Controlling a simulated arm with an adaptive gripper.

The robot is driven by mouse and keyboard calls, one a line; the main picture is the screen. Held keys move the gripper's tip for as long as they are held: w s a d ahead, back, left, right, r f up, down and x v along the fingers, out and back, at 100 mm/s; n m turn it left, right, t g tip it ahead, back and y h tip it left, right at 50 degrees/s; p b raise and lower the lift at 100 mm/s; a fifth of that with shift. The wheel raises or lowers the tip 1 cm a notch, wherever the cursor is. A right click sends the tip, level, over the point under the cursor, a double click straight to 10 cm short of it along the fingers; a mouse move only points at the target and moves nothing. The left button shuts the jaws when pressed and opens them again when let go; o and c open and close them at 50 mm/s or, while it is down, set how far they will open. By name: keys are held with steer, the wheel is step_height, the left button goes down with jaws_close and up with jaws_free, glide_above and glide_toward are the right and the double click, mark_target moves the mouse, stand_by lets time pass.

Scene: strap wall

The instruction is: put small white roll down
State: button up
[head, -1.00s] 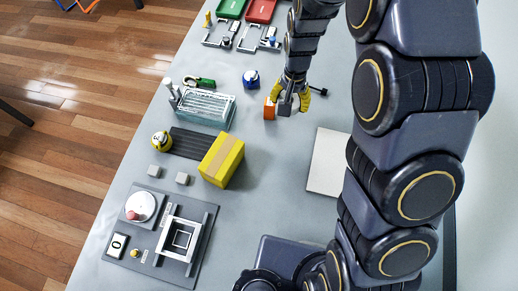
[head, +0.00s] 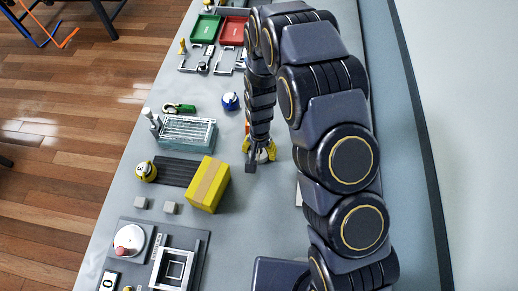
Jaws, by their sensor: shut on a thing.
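My gripper (head: 261,157) is low over the grey table, to the upper right of a yellow box with a tan band (head: 208,185). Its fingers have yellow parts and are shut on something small. The small white roll is mostly hidden by the fingers and my arm, and I cannot make out its outline. I cannot tell whether it touches the table.
An orange block (head: 247,128) is partly hidden behind my arm. A teal-sided tray (head: 187,133), a blue round object (head: 230,101) and a yellow round object (head: 147,171) stand to the left. Bare table (head: 245,215) lies below the gripper.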

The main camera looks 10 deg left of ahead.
mark_target(259, 150)
steer(key=shift+f, duration=0.15)
steer(key=o, duration=1.1)
step_height(259, 150, up, 12)
steer(key=shift+r, duration=0.25)
